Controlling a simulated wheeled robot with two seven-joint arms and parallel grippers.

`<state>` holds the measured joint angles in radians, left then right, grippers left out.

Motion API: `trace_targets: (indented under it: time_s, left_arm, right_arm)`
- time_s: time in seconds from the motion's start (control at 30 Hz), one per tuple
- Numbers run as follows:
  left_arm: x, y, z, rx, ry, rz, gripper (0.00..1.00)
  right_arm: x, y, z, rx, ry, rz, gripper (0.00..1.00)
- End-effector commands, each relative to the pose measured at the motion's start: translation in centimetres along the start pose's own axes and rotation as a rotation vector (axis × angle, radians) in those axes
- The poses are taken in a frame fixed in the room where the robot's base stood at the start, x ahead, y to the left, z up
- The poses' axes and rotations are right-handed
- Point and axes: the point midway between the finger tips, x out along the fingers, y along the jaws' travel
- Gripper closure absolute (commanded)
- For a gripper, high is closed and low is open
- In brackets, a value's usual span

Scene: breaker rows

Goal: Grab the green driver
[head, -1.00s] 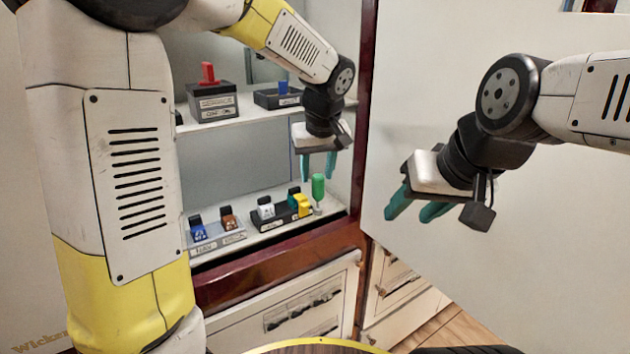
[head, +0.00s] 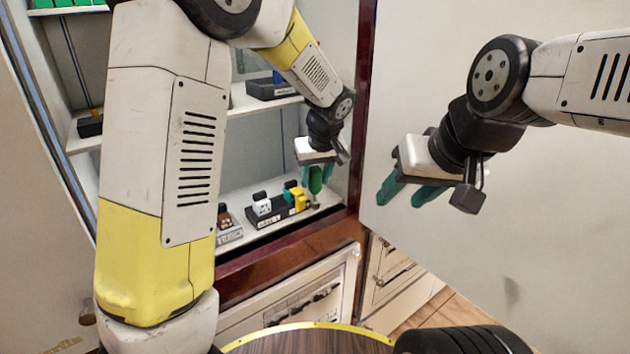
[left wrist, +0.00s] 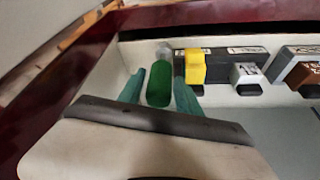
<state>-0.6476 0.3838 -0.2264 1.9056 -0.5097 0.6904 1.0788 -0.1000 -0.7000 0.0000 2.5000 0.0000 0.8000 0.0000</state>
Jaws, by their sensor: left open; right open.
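The green driver (head: 315,180) stands on the lower shelf near its right end, its green handle up. In the left wrist view its green handle (left wrist: 159,84) lies between the two teal fingers, with its pale tip end beyond. My left gripper (head: 314,176) is open around the handle, with a finger on each side; I cannot tell whether either finger touches it. It also shows in the left wrist view (left wrist: 160,92). My right gripper (head: 402,192) is open and empty, in front of the white panel at the right.
The yellow switch (left wrist: 195,67) is close to one finger. The dark red cabinet frame (head: 295,240) edges the shelf (head: 248,190).

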Motion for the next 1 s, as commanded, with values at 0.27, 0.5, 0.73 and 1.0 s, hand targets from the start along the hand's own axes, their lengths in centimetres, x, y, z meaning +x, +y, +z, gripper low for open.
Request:
trace_targets:
  time_s: [0.27,0.5,0.73,1.0]
  left_arm:
    - [0.4,0.0,0.0,0.000,0.001,0.001,0.59]
    - [0.4,0.0,0.0,0.000,0.001,0.001,1.00]
    - [0.3,0.0,0.0,0.000,0.001,0.001,1.00]
    - [-1.3,0.1,0.6,0.002,0.003,0.003,1.00]
  right_arm:
    - [0.0,0.0,0.0,0.000,0.000,0.000,0.53]
    - [0.0,0.0,0.0,0.000,0.000,0.000,0.53]
    - [0.0,0.0,0.0,0.000,0.000,0.000,0.53]
    - [0.0,0.0,0.0,0.000,0.000,0.000,0.53]
